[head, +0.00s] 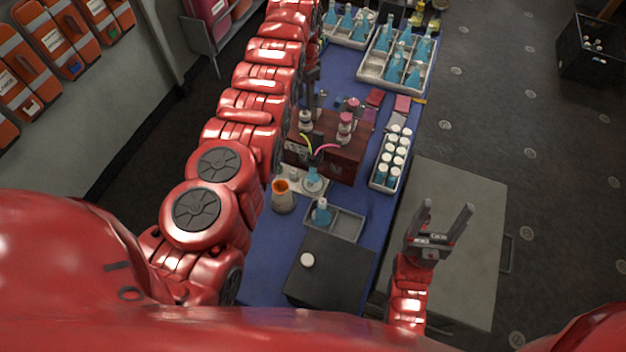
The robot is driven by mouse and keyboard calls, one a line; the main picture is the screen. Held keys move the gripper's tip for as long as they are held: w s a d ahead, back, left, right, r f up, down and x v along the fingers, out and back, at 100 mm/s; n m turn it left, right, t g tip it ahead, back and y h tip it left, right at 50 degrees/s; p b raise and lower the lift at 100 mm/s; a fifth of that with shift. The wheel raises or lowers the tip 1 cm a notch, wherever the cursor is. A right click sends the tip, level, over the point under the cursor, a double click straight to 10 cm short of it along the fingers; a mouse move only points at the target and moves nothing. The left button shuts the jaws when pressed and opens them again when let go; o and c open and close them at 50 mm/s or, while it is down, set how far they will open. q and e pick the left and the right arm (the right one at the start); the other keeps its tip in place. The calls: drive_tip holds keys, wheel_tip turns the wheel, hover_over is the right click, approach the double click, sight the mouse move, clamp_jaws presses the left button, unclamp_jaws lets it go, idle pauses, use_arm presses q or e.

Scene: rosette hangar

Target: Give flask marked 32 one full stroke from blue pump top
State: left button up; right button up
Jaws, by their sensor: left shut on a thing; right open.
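A dark red wooden pump box (345,161) stands on the blue table, with several pump tops. One pump top (346,117) is pink; I cannot make out a blue one. My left gripper (310,103) is at the box's back left, shut on what seems to be a pump top, mostly hidden by the fingers. A yellow and a pink tube come from the box. A blue flask (313,180) stands before the box near the yellow tube. Another flask (321,213) stands in a grey tray (348,226). Flask numbers are unreadable. My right gripper (443,225) is open and empty.
A rack of white-capped bottles (381,184) stands right of the box. Trays of blue flasks (378,70) are at the back. An orange-topped beaker (283,196) and a dark box (329,272) are in front. A grey cabinet (467,205) lies under my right gripper.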

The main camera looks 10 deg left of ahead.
use_arm(q)
drive_tip(key=shift+f+b, duration=0.45)
drive_tip(key=shift+f, duration=0.15)
drive_tip(key=o, duration=1)
drive_tip(key=shift+r, duration=0.1)
drive_tip(key=shift+r+p, duration=1)
drive_tip(key=shift+r, duration=0.25)
wheel_tip(320, 180, up, 2)
drive_tip(key=shift+p, duration=0.35)
drive_tip(key=shift+r, duration=1.25)
